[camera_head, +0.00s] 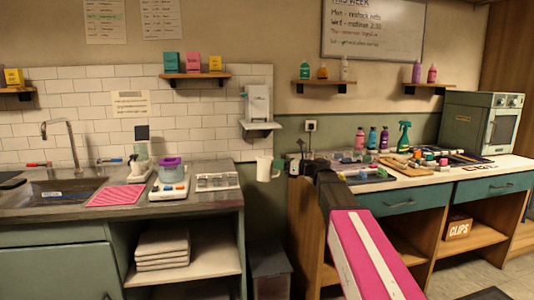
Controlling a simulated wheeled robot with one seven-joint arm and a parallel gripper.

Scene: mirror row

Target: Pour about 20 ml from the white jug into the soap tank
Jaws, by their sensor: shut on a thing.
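The white jug (264,169) is roughly upright in mid-air, in front of the gap between the two counters. My gripper (279,167) is at the jug's right side, shut on it; the fingertips are small and dark here. My arm reaches up to it from the lower right. A pale box-shaped unit (258,102) on the wall, above and slightly left of the jug, looks like the soap tank. A small ledge (260,126) is under it. The jug is apart from both. The liquid inside the jug cannot be seen.
The left counter (215,196) holds a sink (60,192), a pink mat (115,192), a scale-like device with a purple-topped container (171,172) and a grey tray (216,181). The right counter (500,164) is crowded with bottles and tools. A wall socket (310,126) is right of the tank.

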